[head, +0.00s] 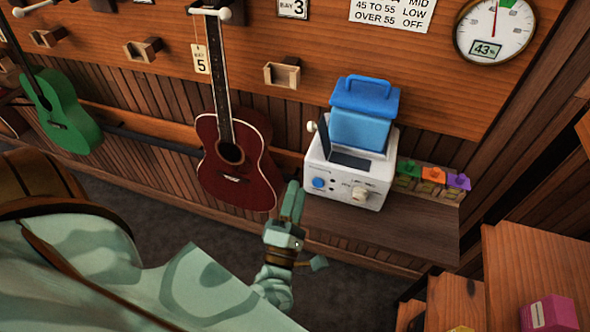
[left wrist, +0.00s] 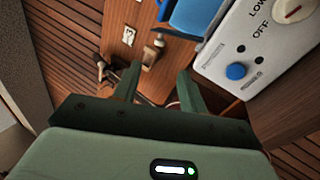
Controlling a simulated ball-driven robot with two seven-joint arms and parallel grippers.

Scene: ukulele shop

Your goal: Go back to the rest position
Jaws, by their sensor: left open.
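My left gripper (head: 291,203) is in the middle of the head view, in front of the wooden shelf and left of the white machine (head: 347,172). Its fingers point up and away from me. In the left wrist view the two green fingers (left wrist: 158,85) stand apart with nothing between them. The white machine shows at the upper right there, with a blue button (left wrist: 236,71) and a dial (left wrist: 292,12). My right gripper is in neither view.
A blue container (head: 362,112) sits on the machine. Orange, green and purple pieces (head: 433,177) stand right of it on the shelf (head: 400,232). A dark red ukulele (head: 238,172) and a green one (head: 64,112) hang on the wall. A pink box (head: 548,313) is at lower right.

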